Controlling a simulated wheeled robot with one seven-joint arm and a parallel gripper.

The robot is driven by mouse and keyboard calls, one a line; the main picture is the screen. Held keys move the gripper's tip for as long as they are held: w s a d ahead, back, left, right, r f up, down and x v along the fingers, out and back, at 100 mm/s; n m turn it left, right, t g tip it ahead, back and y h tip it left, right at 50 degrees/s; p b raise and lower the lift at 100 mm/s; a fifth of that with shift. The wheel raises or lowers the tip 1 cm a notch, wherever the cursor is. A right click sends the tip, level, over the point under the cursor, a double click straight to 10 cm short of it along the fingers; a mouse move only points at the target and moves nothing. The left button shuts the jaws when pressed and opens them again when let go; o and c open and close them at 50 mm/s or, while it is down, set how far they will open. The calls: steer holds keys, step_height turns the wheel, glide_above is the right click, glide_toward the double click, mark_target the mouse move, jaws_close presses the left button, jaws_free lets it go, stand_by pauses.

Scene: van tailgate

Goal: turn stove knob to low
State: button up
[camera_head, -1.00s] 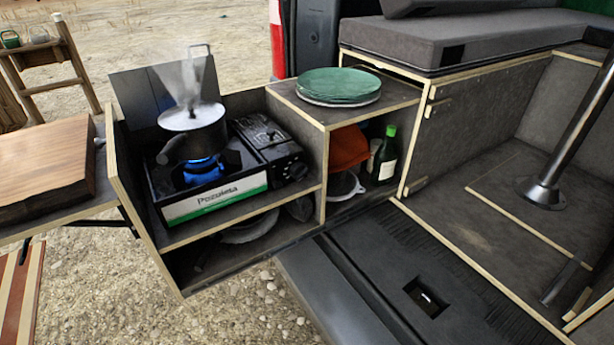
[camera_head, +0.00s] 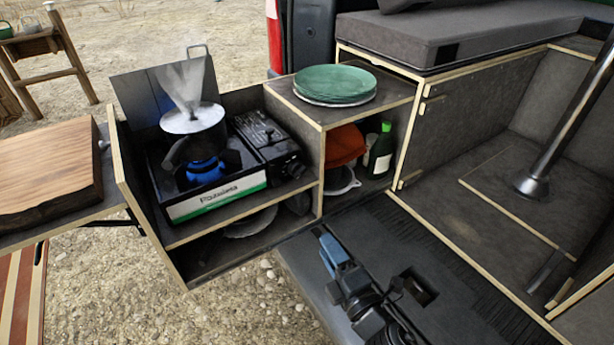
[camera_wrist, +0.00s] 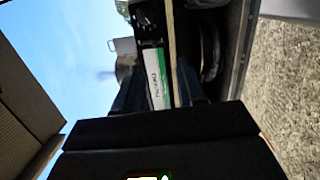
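The camp stove (camera_head: 215,200) sits on the upper shelf of the wooden kitchen box, with a blue flame lit under a steaming pot (camera_head: 193,118). The stove knob (camera_head: 293,166) is on the dark right end of the stove. Its exact setting is too small to read. My gripper (camera_head: 325,240) is low over the tailgate, in front of and below the knob and clear of it. The wrist view shows the two dark fingers apart with nothing between them, so my gripper (camera_wrist: 157,70) is open. The stove's white and green front (camera_wrist: 157,78) shows sideways beyond them.
Green plates (camera_head: 336,82) sit on the box top right of the stove. Below them are an orange cloth (camera_head: 344,145) and a green bottle (camera_head: 384,150). A wooden board (camera_head: 45,172) lies at the left. The space between my gripper and the stove front looks clear.

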mark_target(302, 174)
steer(key=w+a+r+n, duration=0.1)
steer(key=w+n, duration=0.1)
steer(key=w, duration=0.4)
steer(key=w+a+r+n+g+y+b, duration=0.1)
steer(key=w+a+n, duration=0.1)
steer(key=w, duration=0.4)
steer(key=w+a+r+n+b, duration=0.1)
steer(key=w+a+r+n, duration=0.1)
steer(key=w, duration=0.4)
steer(key=shift+w+a+n+g+y, duration=0.1)
steer(key=shift+a+n+g+y, duration=0.15)
steer(key=shift+n, duration=0.35)
jaws_close()
